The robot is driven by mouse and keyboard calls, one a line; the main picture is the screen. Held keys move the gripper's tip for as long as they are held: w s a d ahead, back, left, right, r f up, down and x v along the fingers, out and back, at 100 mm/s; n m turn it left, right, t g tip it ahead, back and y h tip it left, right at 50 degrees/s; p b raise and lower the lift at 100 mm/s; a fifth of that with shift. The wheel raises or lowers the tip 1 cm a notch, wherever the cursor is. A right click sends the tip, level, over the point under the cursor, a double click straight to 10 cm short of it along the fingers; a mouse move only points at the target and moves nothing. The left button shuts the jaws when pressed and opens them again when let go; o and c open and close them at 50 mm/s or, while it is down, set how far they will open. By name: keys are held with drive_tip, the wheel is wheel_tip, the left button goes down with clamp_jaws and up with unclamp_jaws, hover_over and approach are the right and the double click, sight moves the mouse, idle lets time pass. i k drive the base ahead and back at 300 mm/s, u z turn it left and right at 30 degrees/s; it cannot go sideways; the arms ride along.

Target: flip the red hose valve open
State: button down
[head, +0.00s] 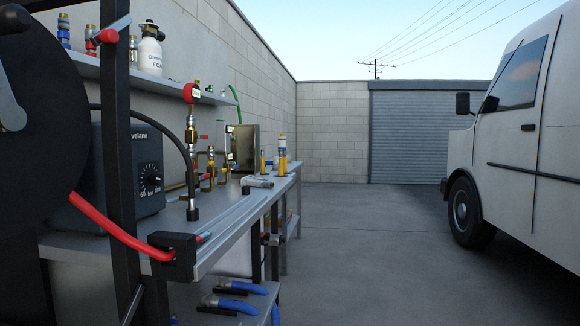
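A second red-ended grey lever (112,30) shows at the upper left, partly in front of the shelf. Upright brass fittings with a red-rimmed gauge (192,93) stand on the bench. My gripper is not in view.
The metal bench (225,232) runs away along the block wall, with a dark dial box (132,170) and several brass fittings on it. Open concrete floor (380,260) lies between bench and white van (530,150).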

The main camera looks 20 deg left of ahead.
sight(205, 176)
drive_tip(key=i, duration=1.15)
drive_tip(key=u, duration=1)
drive_tip(key=i, duration=0.7)
drive_tip(key=u, duration=0.65)
